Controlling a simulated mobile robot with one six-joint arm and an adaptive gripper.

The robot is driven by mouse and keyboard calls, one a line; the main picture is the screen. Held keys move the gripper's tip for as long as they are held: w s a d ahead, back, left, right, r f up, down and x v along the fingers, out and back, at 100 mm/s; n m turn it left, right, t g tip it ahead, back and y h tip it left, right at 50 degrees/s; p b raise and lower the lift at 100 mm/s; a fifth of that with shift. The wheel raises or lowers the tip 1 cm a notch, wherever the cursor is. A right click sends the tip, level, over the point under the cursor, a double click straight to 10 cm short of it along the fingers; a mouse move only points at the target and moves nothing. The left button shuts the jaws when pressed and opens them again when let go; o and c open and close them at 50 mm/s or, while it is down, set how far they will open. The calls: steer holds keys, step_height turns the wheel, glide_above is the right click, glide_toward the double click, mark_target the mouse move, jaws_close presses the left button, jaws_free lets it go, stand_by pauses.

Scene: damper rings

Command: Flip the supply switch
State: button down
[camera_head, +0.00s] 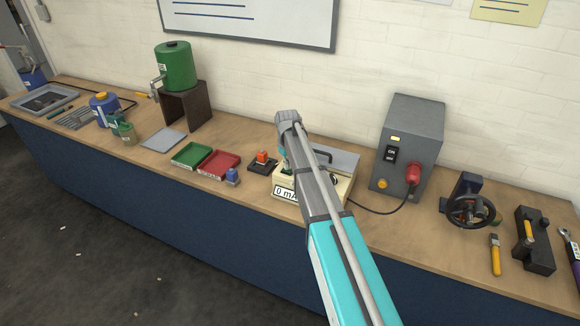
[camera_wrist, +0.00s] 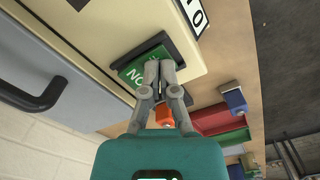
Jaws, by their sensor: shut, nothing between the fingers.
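A beige box (camera_head: 343,190) with a "0 mA" display (camera_head: 286,193) and a grey lid sits mid-bench, partly hidden by my arm. In the wrist view, a green rocker (camera_wrist: 130,74) in a dark frame on the box shows letters reading "ON" upside down. My gripper (camera_wrist: 160,66) is shut and empty, its fingertips over or against the rocker's edge; contact is unclear. In the head view it is mostly hidden behind my arm.
A red plug (camera_head: 413,174) with a black cable joins the grey unit and the box side. Left of the box are a red tray (camera_head: 218,163), a green tray (camera_head: 190,154) and small blocks. A handwheel device (camera_head: 468,207) stands to the right.

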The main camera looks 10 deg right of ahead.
steer(key=shift+r+p, duration=3.3)
steer(key=shift+r, duration=0.15)
steer(key=s+f+m+b, duration=0.3)
steer(key=s+m, duration=0.1)
steer(key=s, duration=2.5)
steer(key=shift+m, duration=0.4)
